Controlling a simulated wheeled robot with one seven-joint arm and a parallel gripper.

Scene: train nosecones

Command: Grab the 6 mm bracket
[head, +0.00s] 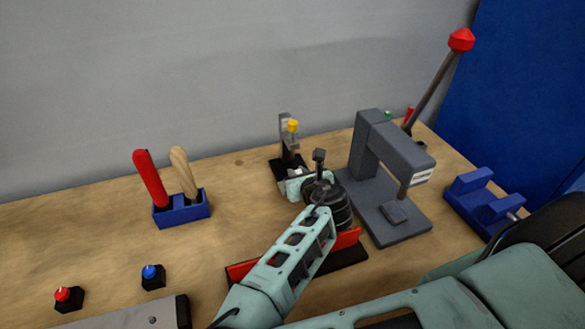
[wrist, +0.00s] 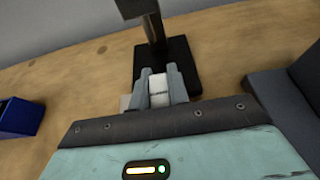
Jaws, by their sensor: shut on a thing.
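My gripper (head: 296,180) is low over the bench, just in front of a small stand with a yellow knob. In the wrist view my gripper (wrist: 159,72) has its two grey fingers closed on a small pale piece, the bracket (wrist: 159,88). A dark marking shows on the bracket, too small to read, so I cannot confirm the 6 mm size. A pale edge also shows left of the fingers. In the head view my wrist and fingers mostly hide the bracket. I cannot tell whether it touches the bench.
The stand's black base (wrist: 182,58) is right behind the fingers. A grey lever press (head: 378,165) stands close on the right, with a blue fixture (head: 482,205) beyond it. A red-edged tray (head: 347,240) lies under my arm. A blue tool holder (head: 182,210) stands left.

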